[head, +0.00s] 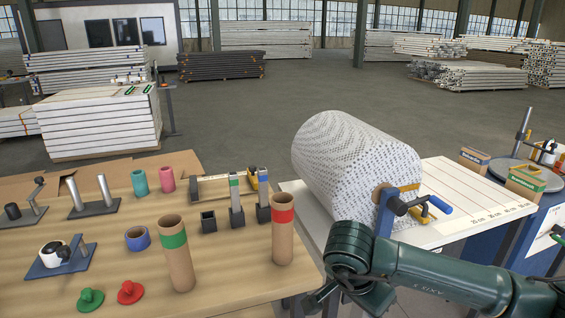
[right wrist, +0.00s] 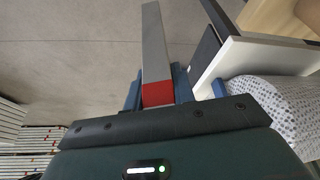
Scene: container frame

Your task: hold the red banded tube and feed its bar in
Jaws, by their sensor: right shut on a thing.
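The red banded tube (head: 283,228) is a brown cardboard tube with a red band near its open top. It stands upright at the table's right side, and no gripper touches it. In the right wrist view my right gripper (right wrist: 157,88) is shut on a grey square bar (right wrist: 152,40) with a red band at the jaws. The bar's free end points away from the hand, over the floor. In the head view my right arm comes in at the lower right, its hand low beside the table edge; the bar cannot be made out there. My left gripper is not in view.
A green banded tube (head: 177,252) stands left of the red one. Behind are an empty black socket (head: 208,222) and two bars in sockets, green banded (head: 236,200) and blue banded (head: 263,198). A large patterned roller (head: 350,165) with a crank stands right, close to my arm.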

